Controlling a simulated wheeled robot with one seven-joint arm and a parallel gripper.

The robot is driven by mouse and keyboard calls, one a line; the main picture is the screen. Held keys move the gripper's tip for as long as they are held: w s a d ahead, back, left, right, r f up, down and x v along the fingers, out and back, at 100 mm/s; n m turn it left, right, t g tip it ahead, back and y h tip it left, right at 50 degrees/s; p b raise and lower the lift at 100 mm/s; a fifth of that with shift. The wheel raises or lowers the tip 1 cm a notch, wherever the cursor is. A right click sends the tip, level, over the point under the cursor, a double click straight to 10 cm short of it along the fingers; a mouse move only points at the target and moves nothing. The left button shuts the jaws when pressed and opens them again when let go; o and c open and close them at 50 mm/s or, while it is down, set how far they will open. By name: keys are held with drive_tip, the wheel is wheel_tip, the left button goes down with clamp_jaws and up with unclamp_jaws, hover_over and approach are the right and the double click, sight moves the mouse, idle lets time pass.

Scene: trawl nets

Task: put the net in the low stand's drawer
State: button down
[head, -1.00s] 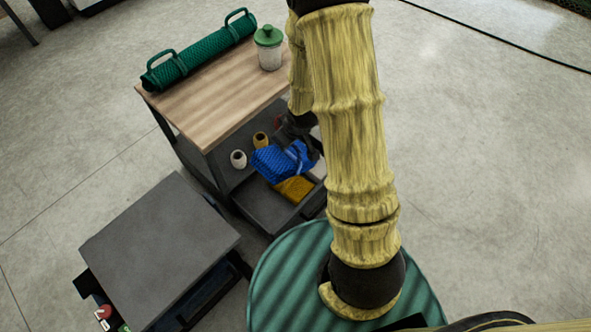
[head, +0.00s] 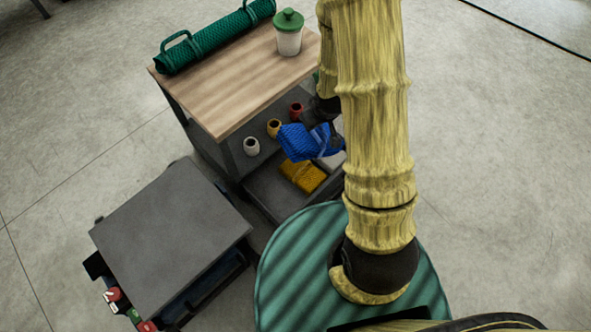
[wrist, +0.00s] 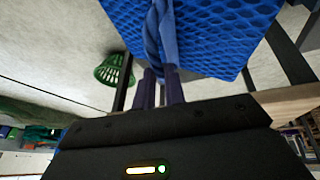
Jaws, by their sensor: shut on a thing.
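The blue net (head: 303,142) is a folded bundle, held at the open right side of the wooden-topped cart, above its lower tray. My gripper (head: 328,128) is shut on it. In the wrist view my gripper (wrist: 160,88) pinches a twisted band of the blue net (wrist: 220,30). The low stand (head: 172,240) is a dark grey box with a flat bare top at the lower left. A dark recess shows under its right edge; I cannot tell whether its drawer is open.
A yellow net (head: 302,175) lies in the cart's lower tray. White (head: 251,146), yellow (head: 274,128) and red (head: 296,110) spools stand on its middle shelf. A green rolled net (head: 215,38) and a lidded jar (head: 289,33) are on the cart's wooden top (head: 235,80).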

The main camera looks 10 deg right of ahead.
sight(320, 156)
drive_tip(key=s+f+m+h, duration=0.1)
drive_tip(key=m, duration=0.1)
drive_tip(key=s+f+m+h, duration=0.1)
drive_tip(key=f+m, duration=0.1)
drive_tip(key=m, duration=0.1)
drive_tip(key=s+d+f+m+g+h+b, duration=0.1)
drive_tip(key=f+m, duration=0.1)
drive_tip(key=shift+s+d+f+h, duration=0.1)
drive_tip(key=shift+s+f+h, duration=0.1)
drive_tip(key=shift+f+h, duration=0.1)
drive_tip(key=s+f+m+g, duration=0.1)
drive_tip(key=m, duration=0.1)
drive_tip(key=s+f+m+g+h+b, duration=0.1)
drive_tip(key=m, duration=0.2)
drive_tip(key=s+a+f+m+g+h, duration=0.1)
drive_tip(key=f+m, duration=0.1)
drive_tip(key=shift+s+m+g, duration=0.2)
drive_tip(key=shift+m+g, duration=0.1)
drive_tip(key=shift+m, duration=0.1)
drive_tip(key=s+a+f+m+g+y+b, duration=0.3)
drive_tip(key=a+f+m+g+y, duration=0.45)
drive_tip(key=m, duration=1.35)
drive_tip(key=w+a+f+m+t+y+b, duration=0.2)
drive_tip(key=w+a+f+m+t+y, duration=0.2)
drive_tip(key=m+t, duration=0.5)
drive_tip(key=shift+w+a+f+m+t+y, duration=0.4)
drive_tip(key=shift+w+f+m+y, duration=0.55)
drive_tip(key=shift+m, duration=1.65)
drive_tip(key=shift+s+f, duration=0.15)
